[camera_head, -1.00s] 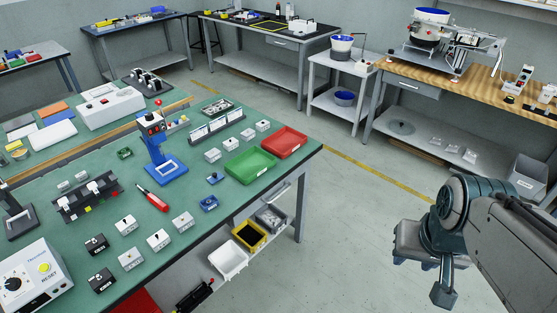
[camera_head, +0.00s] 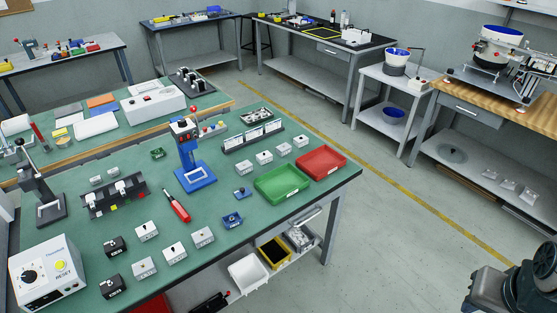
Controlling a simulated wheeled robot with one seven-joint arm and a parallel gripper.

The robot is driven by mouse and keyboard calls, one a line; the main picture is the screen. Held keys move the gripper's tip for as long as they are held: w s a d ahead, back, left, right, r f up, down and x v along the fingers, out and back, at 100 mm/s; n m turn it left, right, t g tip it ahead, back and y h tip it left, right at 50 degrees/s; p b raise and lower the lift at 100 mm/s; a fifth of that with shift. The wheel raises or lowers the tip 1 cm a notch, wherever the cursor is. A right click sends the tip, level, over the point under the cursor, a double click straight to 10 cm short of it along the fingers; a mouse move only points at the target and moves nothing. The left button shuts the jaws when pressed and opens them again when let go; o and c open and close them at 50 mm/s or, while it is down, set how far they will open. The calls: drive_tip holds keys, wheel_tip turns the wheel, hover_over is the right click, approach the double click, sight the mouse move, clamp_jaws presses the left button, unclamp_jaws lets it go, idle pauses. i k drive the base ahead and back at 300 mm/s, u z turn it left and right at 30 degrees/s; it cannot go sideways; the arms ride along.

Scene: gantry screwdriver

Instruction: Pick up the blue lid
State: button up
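Two small blue pieces sit on the green-topped table. One is a flat blue piece with a small raised part on top (camera_head: 242,193), which looks like the lid. The other is a squarish blue housing (camera_head: 233,221) with a dark and yellowish inside, just in front of it. The two are apart, and nothing touches the lid. Only part of my arm shows, at the bottom right corner, far from the table. My gripper's fingers are not visible.
A green tray (camera_head: 282,188) and a red tray (camera_head: 321,163) lie right of the lid. A red screwdriver (camera_head: 176,205) and a blue stand (camera_head: 195,178) are to its left. Several grey blocks (camera_head: 204,237) stand nearby. Open floor (camera_head: 400,240) lies right of the table.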

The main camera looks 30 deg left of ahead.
sight(243, 193)
drive_tip(key=u, duration=0.4)
drive_tip(key=i, duration=1.2)
drive_tip(key=u, duration=1.45)
drive_tip(key=i, duration=0.65)
drive_tip(key=u, duration=0.55)
